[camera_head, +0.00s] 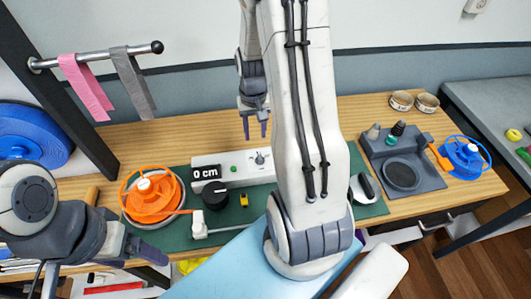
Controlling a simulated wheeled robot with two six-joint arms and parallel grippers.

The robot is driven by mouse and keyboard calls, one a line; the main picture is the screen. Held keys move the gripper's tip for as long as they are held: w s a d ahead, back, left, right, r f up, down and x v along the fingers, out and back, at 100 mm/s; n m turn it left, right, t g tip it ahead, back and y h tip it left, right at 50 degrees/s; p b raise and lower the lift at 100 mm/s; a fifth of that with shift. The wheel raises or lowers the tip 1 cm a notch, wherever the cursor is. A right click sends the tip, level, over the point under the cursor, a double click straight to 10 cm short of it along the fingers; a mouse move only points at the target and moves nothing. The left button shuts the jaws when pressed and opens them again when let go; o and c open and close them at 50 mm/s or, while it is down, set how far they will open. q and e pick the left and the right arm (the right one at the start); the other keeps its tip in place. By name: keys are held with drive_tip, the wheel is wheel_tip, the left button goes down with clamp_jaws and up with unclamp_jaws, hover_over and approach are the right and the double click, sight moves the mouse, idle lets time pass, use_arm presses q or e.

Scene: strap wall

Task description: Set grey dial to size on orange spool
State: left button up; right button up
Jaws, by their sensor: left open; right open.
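A light grey box (237,166) stands on the green mat. Its black display (205,172) reads "0 cm". A small grey dial (260,158) is on the box's right part. The orange spool (155,196) lies left of the box on the mat, and no size on it is readable. My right gripper (255,128) points down with its fingers apart, empty, behind and above the box near the dial. My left gripper (146,250) is open and empty at the lower left, in front of the orange spool; its fingers show only partly.
A black round knob-like part (206,195) and a white device (198,224) sit in front of the box. A dark grey tray (402,180) and a blue spool (463,156) stand at right. Pink and grey straps (133,82) hang at left. My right arm hides the mat's middle.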

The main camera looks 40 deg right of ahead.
sight(260, 156)
drive_tip(key=f, duration=0.3)
drive_tip(key=f+p, duration=0.1)
drive_tip(key=f, duration=0.2)
drive_tip(key=s+d+f+p, duration=0.1)
drive_tip(key=f, duration=0.2)
drive_tip(key=shift+f, duration=0.2)
drive_tip(key=shift+w+f, duration=0.1)
drive_tip(key=shift+f, duration=0.55)
